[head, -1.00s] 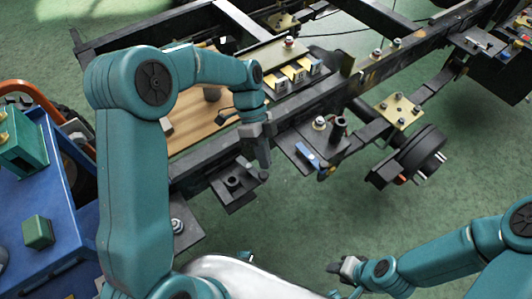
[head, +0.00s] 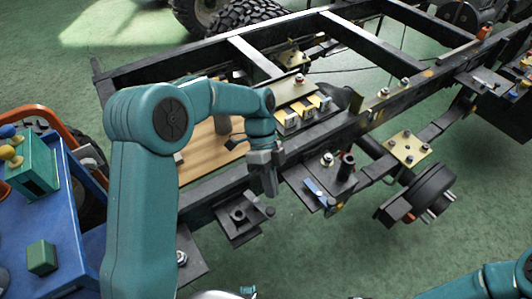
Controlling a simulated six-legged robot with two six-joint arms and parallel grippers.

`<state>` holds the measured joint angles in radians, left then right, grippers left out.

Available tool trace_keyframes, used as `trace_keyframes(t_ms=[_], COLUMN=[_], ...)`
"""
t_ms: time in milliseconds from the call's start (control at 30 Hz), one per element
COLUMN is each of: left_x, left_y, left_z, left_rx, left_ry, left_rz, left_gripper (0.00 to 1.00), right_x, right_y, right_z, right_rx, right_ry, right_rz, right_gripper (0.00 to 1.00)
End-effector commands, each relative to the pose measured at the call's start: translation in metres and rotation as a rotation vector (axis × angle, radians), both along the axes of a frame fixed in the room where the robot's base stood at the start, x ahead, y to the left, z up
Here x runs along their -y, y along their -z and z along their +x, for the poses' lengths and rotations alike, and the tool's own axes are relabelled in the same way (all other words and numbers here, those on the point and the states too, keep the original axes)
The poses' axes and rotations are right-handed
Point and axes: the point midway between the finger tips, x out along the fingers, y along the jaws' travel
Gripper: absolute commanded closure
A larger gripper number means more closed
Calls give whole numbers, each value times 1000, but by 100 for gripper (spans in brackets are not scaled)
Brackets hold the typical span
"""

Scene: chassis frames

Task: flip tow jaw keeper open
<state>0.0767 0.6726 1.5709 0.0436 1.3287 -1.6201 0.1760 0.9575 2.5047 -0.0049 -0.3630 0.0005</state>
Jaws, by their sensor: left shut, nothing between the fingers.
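I cannot tell for sure which part is the tow jaw keeper. A black bracket (head: 232,228) with a round hub juts from the near side of the chassis rail, and a small dark knob (head: 270,211) sits at its right. To its right, a dark plate (head: 300,187) carries a blue lever-like piece (head: 315,189) and an upright black post (head: 346,166). My left gripper (head: 270,190) is shut and empty, pointing down just above the knob, left of the plate. Whether it touches anything is unclear. My right gripper is out of view; only its arm shows at lower right.
The chassis rail (head: 215,190) runs diagonally behind my left gripper. A wheel hub (head: 425,195) sticks out at right. A blue cart (head: 50,215) with a green box (head: 30,175) stands at left. Green floor (head: 310,250) is open in front.

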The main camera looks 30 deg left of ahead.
Motion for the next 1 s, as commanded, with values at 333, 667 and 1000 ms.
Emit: trace_keyframes(t_ms=[333,667,1000], left_x=[-33,-52,-54], left_y=[-73,-114,-117], left_z=[36,56,58], left_rx=[3,1,0], left_ry=[-2,0,0], left_rz=[2,0,0], left_gripper=[100,100,100], right_x=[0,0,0], right_y=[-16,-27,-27], right_z=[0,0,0], right_rx=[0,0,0], right_ry=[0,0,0], right_rz=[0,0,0], right_gripper=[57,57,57])
